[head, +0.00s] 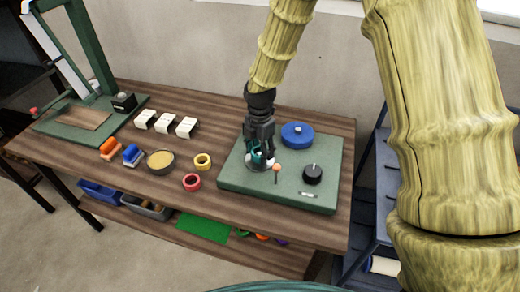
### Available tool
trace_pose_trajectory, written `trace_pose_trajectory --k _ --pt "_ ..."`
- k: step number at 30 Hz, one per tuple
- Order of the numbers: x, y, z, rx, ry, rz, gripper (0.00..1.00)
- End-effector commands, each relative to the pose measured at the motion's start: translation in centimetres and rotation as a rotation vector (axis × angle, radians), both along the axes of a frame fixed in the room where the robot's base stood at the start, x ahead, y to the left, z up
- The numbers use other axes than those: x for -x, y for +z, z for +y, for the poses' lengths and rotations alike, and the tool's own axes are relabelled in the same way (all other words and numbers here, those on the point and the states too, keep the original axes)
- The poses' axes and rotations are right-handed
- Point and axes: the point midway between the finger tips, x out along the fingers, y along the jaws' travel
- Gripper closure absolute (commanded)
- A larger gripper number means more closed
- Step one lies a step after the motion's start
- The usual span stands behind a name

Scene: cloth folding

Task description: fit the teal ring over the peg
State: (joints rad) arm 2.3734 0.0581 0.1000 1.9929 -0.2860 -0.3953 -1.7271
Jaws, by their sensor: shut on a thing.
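My gripper (261,150) points down over the green board on the table. It is shut on the teal ring (256,156), which shows only in part between and behind the dark fingers. A pale round base (260,166) lies on the board right under the ring. I cannot make out the peg; the gripper and ring may hide it. I cannot tell whether the ring is around a peg or above it.
The green board (235,178) also carries a thin orange-topped stick (277,168) close to the gripper, a blue disc (297,135) and a black knob (312,174). Yellow (203,161) and red (192,182) rings and a bowl (160,162) lie to the left.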

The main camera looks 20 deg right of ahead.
Motion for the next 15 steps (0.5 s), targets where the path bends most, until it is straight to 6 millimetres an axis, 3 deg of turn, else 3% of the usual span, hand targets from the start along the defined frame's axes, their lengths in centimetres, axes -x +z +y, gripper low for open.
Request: trace_pose_trajectory --k 15 --pt "0.0 -0.71 0.0 0.0 0.001 0.0 0.67"
